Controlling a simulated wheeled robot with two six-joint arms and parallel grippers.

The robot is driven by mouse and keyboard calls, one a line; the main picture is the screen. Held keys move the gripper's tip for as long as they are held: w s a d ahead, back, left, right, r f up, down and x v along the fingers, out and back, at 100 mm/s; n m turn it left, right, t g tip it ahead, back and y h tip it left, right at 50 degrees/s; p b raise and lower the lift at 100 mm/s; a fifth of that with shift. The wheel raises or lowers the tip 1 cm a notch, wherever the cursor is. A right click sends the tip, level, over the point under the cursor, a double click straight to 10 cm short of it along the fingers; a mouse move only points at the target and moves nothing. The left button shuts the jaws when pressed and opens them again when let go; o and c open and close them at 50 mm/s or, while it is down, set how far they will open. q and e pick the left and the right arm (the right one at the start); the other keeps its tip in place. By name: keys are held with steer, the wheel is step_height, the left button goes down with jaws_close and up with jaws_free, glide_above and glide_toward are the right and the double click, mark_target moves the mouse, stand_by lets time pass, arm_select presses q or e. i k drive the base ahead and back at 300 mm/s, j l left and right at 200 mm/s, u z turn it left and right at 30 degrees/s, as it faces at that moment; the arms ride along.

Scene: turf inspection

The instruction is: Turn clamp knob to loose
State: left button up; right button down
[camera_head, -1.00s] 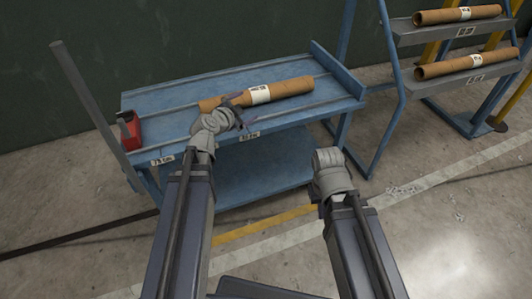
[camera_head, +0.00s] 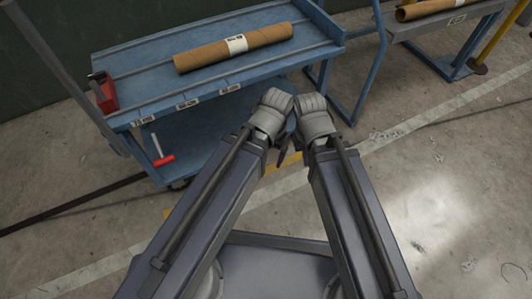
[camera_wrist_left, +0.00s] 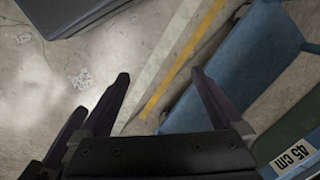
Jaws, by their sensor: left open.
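A red clamp-like block with a dark top (camera_head: 104,92) sits at the left end of the blue cart's top in the head view. A red handle on a pale rod (camera_head: 162,160) shows below the cart's front edge; I cannot tell which part is the clamp knob. My left gripper (camera_wrist_left: 160,75) is open and empty in the left wrist view, over floor near the cart. In the head view both wrists are close together in front of the cart, away from the red parts. My right gripper (camera_head: 312,115) shows mainly its grey wrist; its fingers are not clear.
A brown cardboard tube (camera_head: 234,45) lies on the blue cart (camera_head: 130,62). A "45 cm" label (camera_wrist_left: 291,154) shows on the cart's edge in the wrist view. A rack (camera_head: 440,30) with a tube stands at the back right.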

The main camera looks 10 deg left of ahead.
mark_target(98, 77)
steer(key=k+l+u, duration=0.15)
steer(key=u, duration=1.5)
steer(key=i+j+u, duration=0.15)
steer(key=j, duration=0.2)
steer(key=i+j+u, duration=0.15)
steer(key=j, duration=0.2)
steer(key=i+j+u, duration=0.15)
steer(key=i+j, duration=0.05)
steer(key=j, duration=0.1)
